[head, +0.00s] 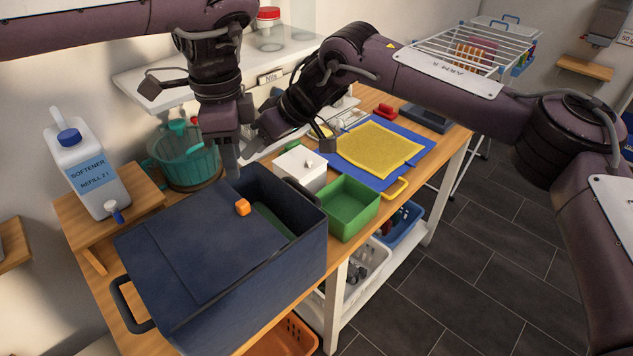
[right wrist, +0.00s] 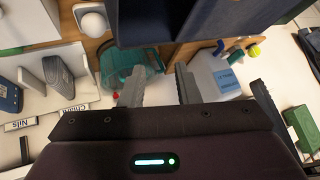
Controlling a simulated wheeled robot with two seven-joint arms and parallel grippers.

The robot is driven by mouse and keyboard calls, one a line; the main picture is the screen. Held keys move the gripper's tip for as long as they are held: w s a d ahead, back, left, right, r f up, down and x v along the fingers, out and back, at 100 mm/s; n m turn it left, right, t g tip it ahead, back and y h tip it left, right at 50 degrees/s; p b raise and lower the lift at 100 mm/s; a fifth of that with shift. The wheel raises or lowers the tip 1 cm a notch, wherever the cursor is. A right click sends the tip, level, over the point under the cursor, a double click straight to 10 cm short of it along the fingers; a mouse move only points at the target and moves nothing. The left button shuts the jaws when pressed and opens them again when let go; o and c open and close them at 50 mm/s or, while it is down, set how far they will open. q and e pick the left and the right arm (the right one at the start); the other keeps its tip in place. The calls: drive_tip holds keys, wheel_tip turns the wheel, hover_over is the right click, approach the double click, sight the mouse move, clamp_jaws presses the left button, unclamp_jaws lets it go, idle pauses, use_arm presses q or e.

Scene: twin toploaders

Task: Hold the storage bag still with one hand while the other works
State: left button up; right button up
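The storage bag (head: 205,245) is a navy box-shaped fabric bag on the wooden bench. Its top flap lies over most of the opening, with an orange tab (head: 242,207) near the flap's edge. A dark gap shows at its right side. My left gripper (head: 232,162) points down at the bag's back edge; whether it touches or pinches the rim is unclear. My right gripper (head: 268,124) is just right of it, above the back of the bench, its fingers mostly hidden. In the right wrist view its fingers (right wrist: 158,90) are apart with nothing between them; the bag (right wrist: 175,20) shows beyond.
A softener jug (head: 82,165) and teal basket (head: 185,158) stand behind the bag. A white box (head: 300,168) and green tray (head: 350,205) stand close to its right. A yellow cloth (head: 378,148) lies on a blue mat farther right. A shelf (head: 155,80) runs behind.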

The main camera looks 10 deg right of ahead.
drive_tip(key=s+d+f+m+h, duration=0.1)
drive_tip(key=s+d+f+h, duration=0.1)
drive_tip(key=s+d+h, duration=0.15)
drive_tip(key=m+g+h, duration=0.2)
drive_tip(key=h, duration=0.3)
hover_over(316, 213)
drive_tip(key=shift+w+f+y, duration=0.1)
drive_tip(key=shift+f+y, duration=0.15)
drive_tip(key=shift+f, duration=0.15)
wheel_tip(316, 213, down, 7)
drive_tip(key=shift+f, duration=0.2)
drive_tip(key=shift+w, duration=0.1)
clamp_jaws()
